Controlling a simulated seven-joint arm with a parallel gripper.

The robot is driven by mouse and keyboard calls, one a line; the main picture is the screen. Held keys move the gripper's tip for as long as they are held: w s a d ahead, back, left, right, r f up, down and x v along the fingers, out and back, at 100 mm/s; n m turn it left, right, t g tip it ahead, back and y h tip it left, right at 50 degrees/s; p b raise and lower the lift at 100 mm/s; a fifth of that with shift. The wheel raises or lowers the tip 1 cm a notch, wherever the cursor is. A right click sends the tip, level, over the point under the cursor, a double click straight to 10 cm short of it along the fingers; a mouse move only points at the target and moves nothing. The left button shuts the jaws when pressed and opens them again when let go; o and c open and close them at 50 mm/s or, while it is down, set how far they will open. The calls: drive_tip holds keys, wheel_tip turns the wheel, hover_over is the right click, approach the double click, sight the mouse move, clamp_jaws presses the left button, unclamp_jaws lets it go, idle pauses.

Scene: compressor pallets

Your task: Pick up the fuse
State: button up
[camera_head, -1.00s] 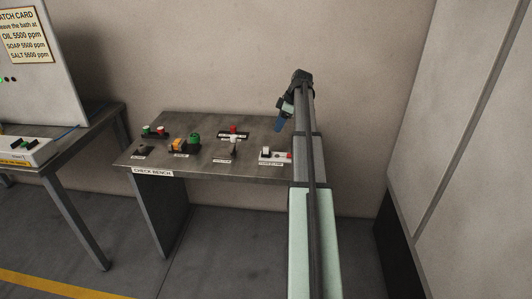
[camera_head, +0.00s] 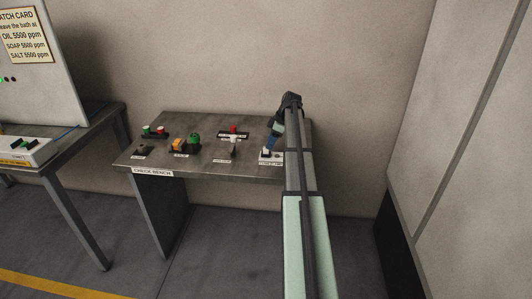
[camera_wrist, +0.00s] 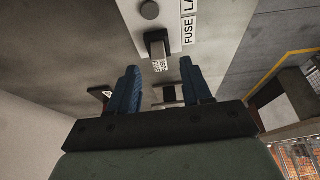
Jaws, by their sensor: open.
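The fuse appears to be the dark block with a paler face (camera_wrist: 157,42) beside the FUSE label in the wrist view. It sits on a pale panel (camera_wrist: 172,12) at the bench's right end, which also shows in the head view (camera_head: 263,160). My gripper (camera_wrist: 158,66) is open, with its two blue fingers apart and nothing between them. The block lies beyond the fingertips, roughly in line with the gap. In the head view my gripper (camera_head: 268,149) is low over the panel and hides part of it. I cannot tell whether it touches.
The wall is close behind. Another table with a white panel (camera_head: 40,90) stands at the left.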

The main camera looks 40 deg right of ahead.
sight(266, 152)
drive_tip(key=x, duration=0.4)
drive_tip(key=shift+w, duration=0.1)
drive_tip(key=shift+c, duration=0.3)
clamp_jaws()
